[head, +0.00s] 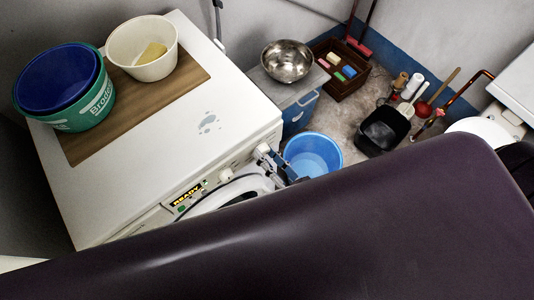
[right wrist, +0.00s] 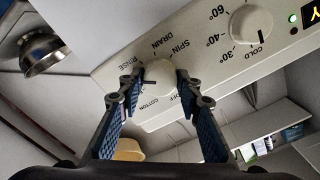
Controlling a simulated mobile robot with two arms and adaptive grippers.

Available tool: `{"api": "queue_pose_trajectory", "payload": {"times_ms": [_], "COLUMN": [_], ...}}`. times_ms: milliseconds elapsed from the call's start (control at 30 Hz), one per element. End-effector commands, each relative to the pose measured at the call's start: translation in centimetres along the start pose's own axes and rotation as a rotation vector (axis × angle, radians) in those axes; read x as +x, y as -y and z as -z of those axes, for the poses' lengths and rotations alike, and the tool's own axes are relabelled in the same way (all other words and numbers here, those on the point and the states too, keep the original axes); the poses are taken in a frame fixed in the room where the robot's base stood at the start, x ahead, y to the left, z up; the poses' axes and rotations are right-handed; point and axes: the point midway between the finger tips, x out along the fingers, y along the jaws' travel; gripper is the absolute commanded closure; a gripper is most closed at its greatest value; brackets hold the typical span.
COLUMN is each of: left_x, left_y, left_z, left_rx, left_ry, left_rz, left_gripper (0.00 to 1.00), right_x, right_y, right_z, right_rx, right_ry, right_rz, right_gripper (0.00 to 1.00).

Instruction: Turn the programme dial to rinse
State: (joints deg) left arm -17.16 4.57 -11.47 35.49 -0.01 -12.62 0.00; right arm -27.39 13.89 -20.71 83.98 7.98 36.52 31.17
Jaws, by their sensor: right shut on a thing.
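The white washing machine (head: 225,95) stands at the left in the head view, its front panel facing lower right. In the right wrist view the round cream programme dial (right wrist: 159,74) has RINSE, DRAIN, SPIN, OFF and COTTON printed around it. A dark mark on the dial points to the picture's left, between RINSE and COTTON. My right gripper (right wrist: 158,84) has one finger on each side of this dial and is shut on it. My left gripper is not in view.
A temperature dial (right wrist: 250,24) sits beside the programme dial, near COLD. A lit READY display (head: 187,194) is on the panel. A green bucket (head: 92,112) and cream bowl (head: 150,70) stand on the machine. A blue basin (head: 313,152) is on the floor nearby.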

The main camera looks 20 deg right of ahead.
Motion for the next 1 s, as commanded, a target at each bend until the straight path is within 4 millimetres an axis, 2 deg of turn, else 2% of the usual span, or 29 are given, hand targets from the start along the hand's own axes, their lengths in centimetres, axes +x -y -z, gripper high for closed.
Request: {"api": "queue_pose_trajectory", "payload": {"times_ms": [500,733,1000], "left_x": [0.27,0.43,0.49], "left_y": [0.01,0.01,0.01], "left_z": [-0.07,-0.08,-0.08], "left_rx": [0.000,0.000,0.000], "left_ry": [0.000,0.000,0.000], "left_rz": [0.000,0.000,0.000], "left_gripper": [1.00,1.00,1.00], "right_x": [-0.06,-0.04,-0.04], "right_y": [-0.10,-0.08,-0.05], "right_z": [-0.14,-0.12,-0.09], "right_rx": [0.435,0.546,0.598], "right_ry": [0.003,0.003,0.003], "right_rz": [-0.002,-0.002,-0.002], "right_gripper": [0.92,0.92,0.92]}}
